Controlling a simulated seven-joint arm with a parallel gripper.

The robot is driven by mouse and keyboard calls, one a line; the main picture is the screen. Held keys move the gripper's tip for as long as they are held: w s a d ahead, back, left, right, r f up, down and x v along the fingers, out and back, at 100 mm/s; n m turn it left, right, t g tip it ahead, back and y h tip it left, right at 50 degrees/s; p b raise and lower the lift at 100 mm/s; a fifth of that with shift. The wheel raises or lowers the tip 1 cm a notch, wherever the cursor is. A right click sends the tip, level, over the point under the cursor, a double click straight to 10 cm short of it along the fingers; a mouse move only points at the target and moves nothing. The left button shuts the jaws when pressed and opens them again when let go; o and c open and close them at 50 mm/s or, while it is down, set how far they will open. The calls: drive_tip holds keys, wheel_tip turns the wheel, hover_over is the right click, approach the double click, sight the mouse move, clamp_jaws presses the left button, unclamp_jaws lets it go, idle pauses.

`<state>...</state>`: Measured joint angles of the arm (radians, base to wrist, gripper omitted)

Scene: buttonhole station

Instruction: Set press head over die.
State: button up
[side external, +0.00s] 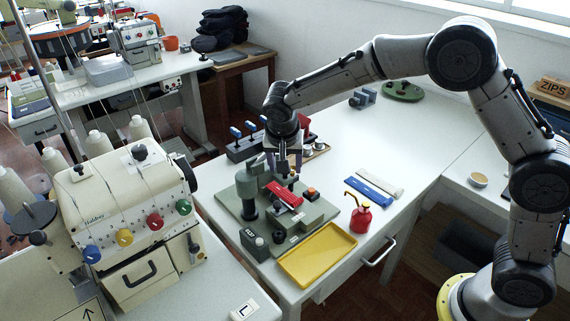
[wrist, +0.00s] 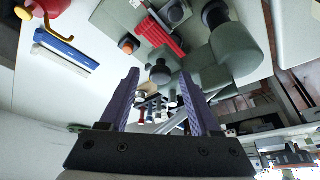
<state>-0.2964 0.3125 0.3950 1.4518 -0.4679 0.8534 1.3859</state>
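The green press stands on a flat green baseplate (side external: 318,212) in the middle of the white table. Its thick green column (wrist: 235,48) and an arm ending in a dark round head (wrist: 160,73) show in the wrist view. A red ribbed piece (side external: 285,194) lies on the press; it also shows in the wrist view (wrist: 160,36). I cannot make out the die clearly. My gripper (side external: 283,172) is above the press, pointing down. In the wrist view its two purple fingers (wrist: 160,95) are wide apart, with nothing held between them; I cannot tell whether they touch the press.
A yellow tray (side external: 316,254) lies in front of the press, with a red oil can (side external: 359,215) to its right. Blue and white strips (side external: 379,183) lie behind the can. A blue-handled rack (side external: 245,143) stands behind the press. The table's right rear is mostly clear.

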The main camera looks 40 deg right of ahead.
drive_tip(key=shift+r, duration=0.1)
drive_tip(key=v, duration=1.3)
drive_tip(key=shift+s+r, duration=0.2)
drive_tip(key=shift+r, duration=0.05)
drive_tip(key=s+d+r+m+t+y, duration=0.1)
drive_tip(key=s+d+r+t, duration=0.1)
drive_tip(key=s+d+r, duration=0.85)
drive_tip(key=s+f+n+y, duration=0.1)
drive_tip(key=s+f+n, duration=0.4)
drive_tip(key=s, duration=0.4)
drive_tip(key=s+f+n+y, duration=0.1)
drive_tip(key=s+f+n, duration=0.4)
drive_tip(key=s, duration=0.5)
drive_tip(key=shift+d+f+t, duration=0.15)
drive_tip(key=shift+f+t, duration=0.15)
drive_tip(key=shift+f, duration=0.6)
